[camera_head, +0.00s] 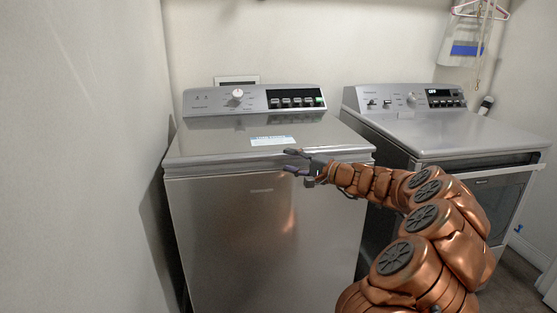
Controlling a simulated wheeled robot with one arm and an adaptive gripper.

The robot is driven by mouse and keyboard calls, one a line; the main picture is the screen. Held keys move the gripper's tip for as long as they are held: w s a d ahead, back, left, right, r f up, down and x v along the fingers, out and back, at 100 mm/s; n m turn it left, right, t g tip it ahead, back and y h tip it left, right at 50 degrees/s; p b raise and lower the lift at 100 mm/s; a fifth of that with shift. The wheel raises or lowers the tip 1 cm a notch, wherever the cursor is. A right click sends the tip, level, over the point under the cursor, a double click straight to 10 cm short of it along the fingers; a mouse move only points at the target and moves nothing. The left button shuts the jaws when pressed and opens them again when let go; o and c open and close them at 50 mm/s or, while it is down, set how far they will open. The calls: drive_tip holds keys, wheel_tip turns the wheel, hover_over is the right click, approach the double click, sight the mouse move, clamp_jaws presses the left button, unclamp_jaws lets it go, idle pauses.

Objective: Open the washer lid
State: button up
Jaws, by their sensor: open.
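The topload washer (245,230) stands at the left, a silver machine with a control panel at its back. Its lid (215,137) lies flat and looks closed, with a pale label (272,141) near its front edge. My gripper (288,161) is open at the lid's front edge, right of the middle, with its fingers pointing left. One finger shows near the lid's edge height and the other lower, in front of the washer. I cannot tell whether either finger touches the lid. My copper-coloured arm reaches in from the lower right and hides part of the washer's right side.
A second machine with a front door (500,200) stands to the right, a narrow gap away from the washer. A wall (80,150) runs close along the washer's left side. Hangers and a bag (466,45) hang at the upper right. The air above the lid is clear.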

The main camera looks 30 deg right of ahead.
sight(278, 158)
drive_tip(key=shift+x, duration=2.45)
drive_tip(key=shift+c, duration=0.4)
clamp_jaws()
